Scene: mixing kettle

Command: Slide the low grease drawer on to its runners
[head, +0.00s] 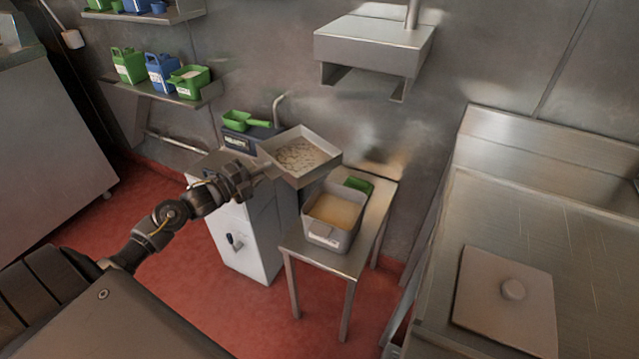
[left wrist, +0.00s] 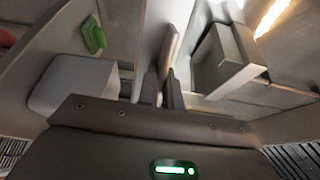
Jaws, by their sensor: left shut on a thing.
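The grease drawer (head: 318,140) is a shallow square metal tray with pale lumpy matter inside. It is held in the air, tilted, between the blue-and-white cabinet and the small table. My left gripper (head: 250,178) is shut on its near-left side, apparently on a handle. In the left wrist view the fingers (left wrist: 168,92) close on a thin brownish piece. A metal housing (head: 372,45) with side flanges hangs on the wall, above and right of the drawer. I cannot make out runners for certain. My right gripper is not in view.
A small steel table (head: 318,257) carries a grey bin (head: 344,234) of yellowish matter and a green item (head: 358,184). A green scoop (head: 244,121) lies on the cabinet (head: 243,245). Shelves with jugs (head: 129,66) are at left. A steel counter (head: 577,235) fills the right.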

